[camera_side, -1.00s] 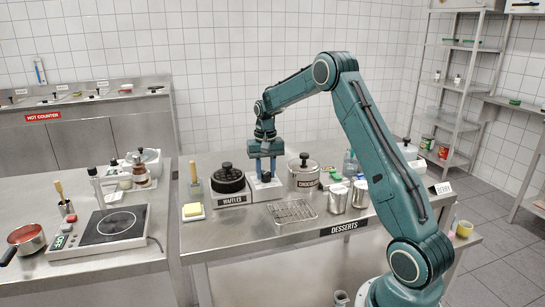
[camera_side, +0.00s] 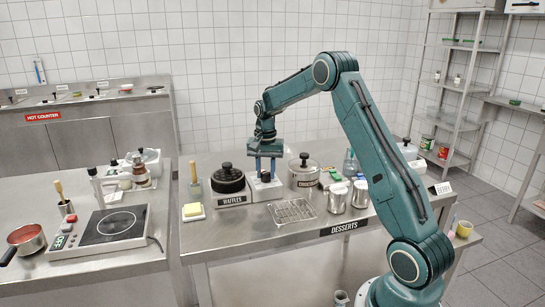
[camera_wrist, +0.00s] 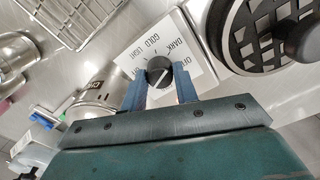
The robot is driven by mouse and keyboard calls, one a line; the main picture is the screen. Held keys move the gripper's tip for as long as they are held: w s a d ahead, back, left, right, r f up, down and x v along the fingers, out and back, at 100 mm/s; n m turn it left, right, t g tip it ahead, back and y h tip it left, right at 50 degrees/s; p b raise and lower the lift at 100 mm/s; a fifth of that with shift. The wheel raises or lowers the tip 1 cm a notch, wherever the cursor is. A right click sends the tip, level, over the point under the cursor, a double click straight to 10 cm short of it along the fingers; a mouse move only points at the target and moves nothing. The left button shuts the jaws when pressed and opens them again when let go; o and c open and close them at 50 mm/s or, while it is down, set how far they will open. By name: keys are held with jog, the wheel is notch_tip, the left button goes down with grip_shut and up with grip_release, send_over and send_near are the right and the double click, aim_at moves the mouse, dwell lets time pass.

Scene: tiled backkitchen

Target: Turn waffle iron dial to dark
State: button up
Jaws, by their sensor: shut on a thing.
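The waffle iron (camera_side: 229,186) is a round black iron with a knobbed lid on a steel base. Its black plate and lid also show at the right of the wrist view (camera_wrist: 262,48). Beside it is a control box with a white dial plate (camera_wrist: 190,49) marked LIGHT, GOLD and DARK. The black dial (camera_wrist: 159,68) sits on this plate with a pale pointer line; I cannot tell for certain which mark it points to. My gripper (camera_wrist: 160,82) points down over the box, its blue fingers shut on the dial from both sides. In the side view (camera_side: 265,174) the fingers partly hide the dial.
A wire rack (camera_side: 292,211) lies in front of the control box. A lidded chocolate pot (camera_side: 304,177) stands close on the right, with steel canisters (camera_side: 338,197) beyond. Butter (camera_side: 193,211) lies at the left. The counter's front strip is mostly clear.

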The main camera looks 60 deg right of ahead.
aim_at(266, 172)
jog(key=o, duration=1)
jog(key=shift+c, duration=0.2)
jog(key=shift+r, duration=0.15)
notch_tip(266, 172, up, 14)
jog(key=shift+f, duration=0.2)
